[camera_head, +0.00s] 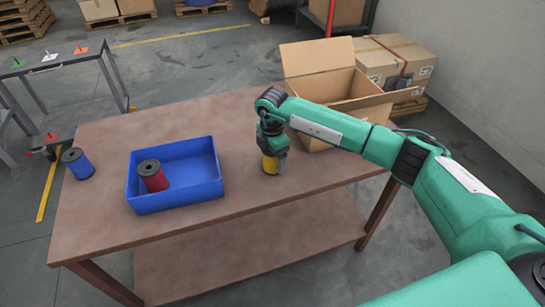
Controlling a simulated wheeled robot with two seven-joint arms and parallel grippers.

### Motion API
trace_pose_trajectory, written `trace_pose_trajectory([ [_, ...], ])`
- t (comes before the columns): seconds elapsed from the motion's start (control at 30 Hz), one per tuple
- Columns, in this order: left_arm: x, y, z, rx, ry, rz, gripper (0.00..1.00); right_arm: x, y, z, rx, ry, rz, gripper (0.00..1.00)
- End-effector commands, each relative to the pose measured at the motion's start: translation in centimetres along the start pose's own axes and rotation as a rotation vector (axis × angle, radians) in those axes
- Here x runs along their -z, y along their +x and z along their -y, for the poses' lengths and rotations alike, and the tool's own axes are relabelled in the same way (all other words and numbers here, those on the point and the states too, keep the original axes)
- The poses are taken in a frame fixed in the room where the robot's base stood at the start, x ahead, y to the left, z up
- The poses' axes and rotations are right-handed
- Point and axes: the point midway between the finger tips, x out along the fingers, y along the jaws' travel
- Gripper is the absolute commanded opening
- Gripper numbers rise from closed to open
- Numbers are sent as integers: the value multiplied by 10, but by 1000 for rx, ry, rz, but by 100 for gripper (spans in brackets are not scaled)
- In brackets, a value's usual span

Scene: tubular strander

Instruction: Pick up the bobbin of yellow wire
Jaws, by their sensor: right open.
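The bobbin of yellow wire (270,165) stands on the brown table, right of the blue tray. My right gripper (272,150) is directly above it, pointing down, with its fingers at or around the bobbin's top. The gripper is open; its fingers hide the bobbin's upper part, and I cannot tell whether they touch it. My left gripper is not in view.
A blue tray (180,201) holds a red bobbin (153,176). A blue bobbin (78,163) stands at the table's left edge. An open cardboard box (322,88) stands at the table's back right. The table (250,208) is bare in front of the yellow bobbin.

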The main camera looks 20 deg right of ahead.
Motion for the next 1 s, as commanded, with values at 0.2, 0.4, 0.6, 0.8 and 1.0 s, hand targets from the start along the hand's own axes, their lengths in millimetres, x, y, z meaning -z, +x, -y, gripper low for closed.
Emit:
trace_pose_trajectory([
  [0.2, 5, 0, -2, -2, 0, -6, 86, 0, 0, 0, 0, 0, 0, 67],
  [0.4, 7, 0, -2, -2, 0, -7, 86, 0, -1, 0, 0, 0, 0, 28],
  [0.6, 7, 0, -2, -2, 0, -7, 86, 0, -2, 0, -2, 0, 0, 28],
  [0.8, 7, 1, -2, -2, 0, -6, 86, 0, -10, -1, -4, 0, 0, 28],
  [1.0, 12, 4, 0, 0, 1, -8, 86, 0, -40, -2, -6, -2, 0, 28],
])
